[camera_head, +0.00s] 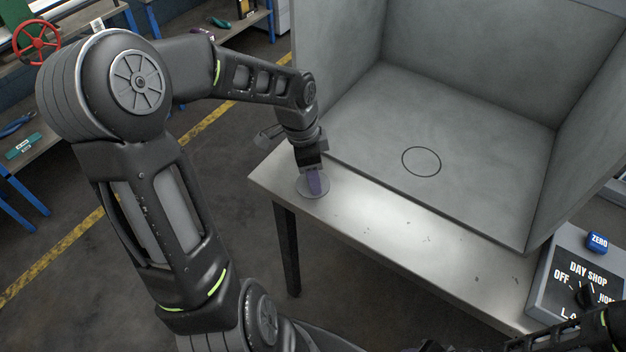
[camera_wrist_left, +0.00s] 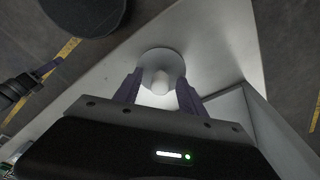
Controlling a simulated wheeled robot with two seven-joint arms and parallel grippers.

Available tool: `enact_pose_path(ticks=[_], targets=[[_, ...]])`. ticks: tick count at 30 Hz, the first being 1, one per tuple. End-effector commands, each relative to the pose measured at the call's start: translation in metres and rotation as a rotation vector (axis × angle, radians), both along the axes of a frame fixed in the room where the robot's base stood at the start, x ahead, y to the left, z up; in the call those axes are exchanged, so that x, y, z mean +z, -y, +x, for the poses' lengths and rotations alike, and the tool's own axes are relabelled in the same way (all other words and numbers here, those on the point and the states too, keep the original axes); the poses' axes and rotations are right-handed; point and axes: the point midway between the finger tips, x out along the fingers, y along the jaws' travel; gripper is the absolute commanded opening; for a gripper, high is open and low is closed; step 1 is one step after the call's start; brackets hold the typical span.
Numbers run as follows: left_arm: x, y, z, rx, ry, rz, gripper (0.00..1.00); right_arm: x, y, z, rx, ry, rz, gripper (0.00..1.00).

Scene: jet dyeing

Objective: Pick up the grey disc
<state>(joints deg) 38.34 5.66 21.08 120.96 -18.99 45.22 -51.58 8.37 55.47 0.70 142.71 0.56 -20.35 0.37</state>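The grey disc (camera_head: 303,188) lies flat near the left end of the metal table. It also shows in the left wrist view (camera_wrist_left: 162,58), with a pale knob (camera_wrist_left: 160,84) rising from it. My left gripper (camera_head: 315,183) points down over the disc and hides part of it in the head view. In the left wrist view its two purple fingers (camera_wrist_left: 158,92) are spread, one on each side of the knob, with gaps visible. The gripper is open and holds nothing. Part of my right arm shows at the lower right of the head view; its fingertips cannot be made out.
The metal table (camera_head: 390,222) is clear to the right of the disc. A grey walled booth (camera_head: 470,135) with a black circle (camera_head: 421,161) on its floor stands behind. A control box (camera_head: 562,270) with a blue ZERO button (camera_head: 597,242) is at the right.

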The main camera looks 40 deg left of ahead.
Motion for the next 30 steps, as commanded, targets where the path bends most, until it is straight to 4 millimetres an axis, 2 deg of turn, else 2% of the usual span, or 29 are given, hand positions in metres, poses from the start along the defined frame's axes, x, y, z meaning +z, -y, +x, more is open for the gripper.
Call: enact_pose_path(ticks=[2,17,30], targets=[[0.0001,0.0000,0.0000,0.000,0.000,0.000,0.41,0.0000,0.0000,0.0001,0.000,0.000,0.000,0.36],[0.0001,0.0000,0.0000,0.000,0.000,0.000,0.00,0.0001,0.0001,0.0001,0.000,0.000,0.000,0.36],[0.0007,-0.0001,0.0002,0.000,0.001,0.001,0.00,0.0000,0.0000,0.0001,0.000,0.000,0.000,0.36]])
